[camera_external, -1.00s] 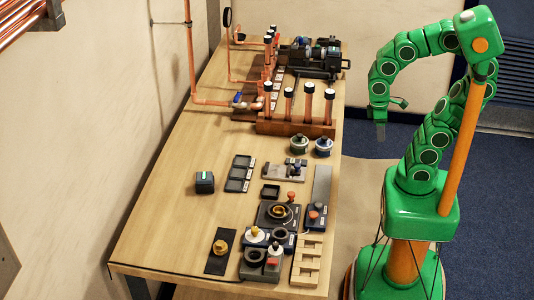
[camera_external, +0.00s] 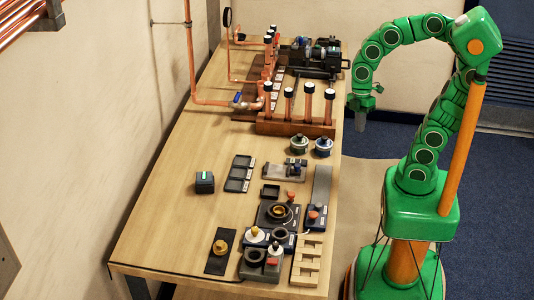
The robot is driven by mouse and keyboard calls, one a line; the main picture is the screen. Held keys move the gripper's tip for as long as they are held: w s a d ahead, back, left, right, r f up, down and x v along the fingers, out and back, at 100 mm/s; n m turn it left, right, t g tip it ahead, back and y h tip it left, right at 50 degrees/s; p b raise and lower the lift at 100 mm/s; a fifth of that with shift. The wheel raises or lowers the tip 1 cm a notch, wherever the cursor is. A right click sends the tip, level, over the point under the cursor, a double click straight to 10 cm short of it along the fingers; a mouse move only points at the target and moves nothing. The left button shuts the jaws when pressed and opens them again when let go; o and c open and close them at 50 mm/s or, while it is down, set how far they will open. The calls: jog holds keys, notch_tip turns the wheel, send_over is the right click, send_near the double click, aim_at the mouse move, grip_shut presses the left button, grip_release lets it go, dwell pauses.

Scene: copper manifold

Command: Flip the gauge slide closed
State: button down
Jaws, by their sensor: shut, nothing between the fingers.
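My gripper (camera_external: 361,124) hangs fingers-down beyond the right edge of the bench, over the floor. It is shut and empty, and touches nothing. A long grey rail (camera_external: 321,183) with a red knob (camera_external: 314,215) at its near end lies along the bench's right edge, on a dark blue base. A grey plate (camera_external: 282,174) with a small dark blue clamp-like part (camera_external: 298,168) lies to its upper left. Either could be the gauge slide; I cannot tell which, nor whether it is open or closed. My gripper is up and right of both.
A wooden block with several capped copper pipes (camera_external: 295,126) stands mid-bench. Two round pots (camera_external: 322,147) sit before it. Knobs, dark trays and a notched wooden rack (camera_external: 307,260) crowd the near right. The bench's left side (camera_external: 163,215) is mostly clear.

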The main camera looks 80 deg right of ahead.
aim_at(290, 165)
jog(key=w+d+r+n+t+y, duration=0.2)
jog(key=w+d+n+t+y, duration=0.1)
jog(key=w+d+n, duration=0.5)
jog(key=shift+w+d+r+n+t, duration=0.15)
jog(key=shift+w+r+n+t, duration=0.2)
jog(key=shift+w+n, duration=1.25)
jog(key=shift+s+n, duration=0.5)
jog(key=shift+s, duration=0.05)
jog(key=x, duration=2)
jog(key=shift+a, duration=0.45)
jog(key=shift+w+a+f, duration=0.1)
jog(key=shift+w+a, duration=0.3)
jog(key=shift+w, duration=0.4)
jog(key=shift+w+a+f, duration=0.1)
jog(key=shift+w+a, duration=0.3)
jog(key=shift+w, duration=0.4)
jog(key=shift+w, duration=0.1)
jog(key=shift+w, duration=2.75)
